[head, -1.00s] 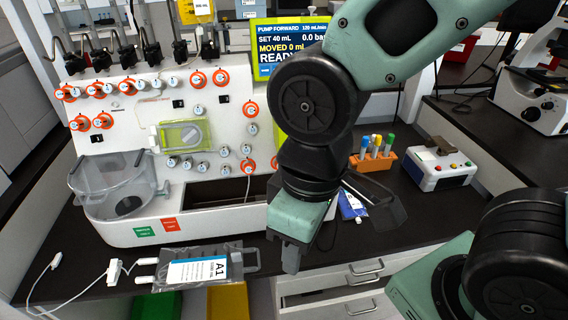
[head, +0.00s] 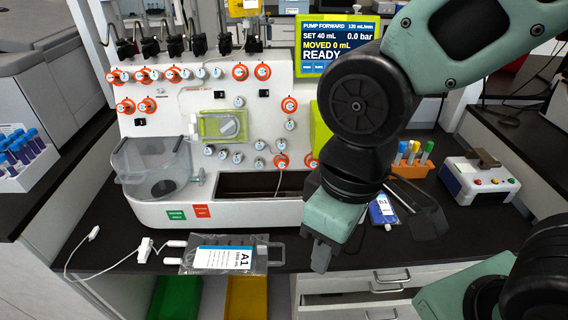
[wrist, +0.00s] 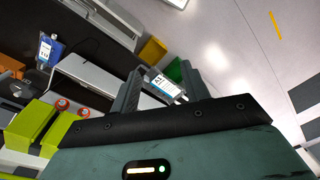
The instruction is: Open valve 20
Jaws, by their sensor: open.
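The white cell processor (head: 160,211) stands on the dark bench, with valve knobs on its front panel. Some knobs have orange rings, such as one at the upper right (head: 262,72); others are plain grey, such as one lower down (head: 209,150). The numbers are too small to read, so I cannot tell which is valve 20. My gripper (head: 324,250) points down in front of the processor's right end, apart from the panel. In the wrist view my gripper (wrist: 160,88) is open and empty, with the bag A1 (wrist: 165,86) far beyond its fingers. My arm hides part of the panel's right side.
A pump screen (head: 336,45) reads READY. Bag A1 (head: 222,256) lies at the bench's front edge, and bag B1 (head: 383,210) lies right of my gripper. An orange tube rack (head: 408,170) and a button box (head: 480,182) stand further right.

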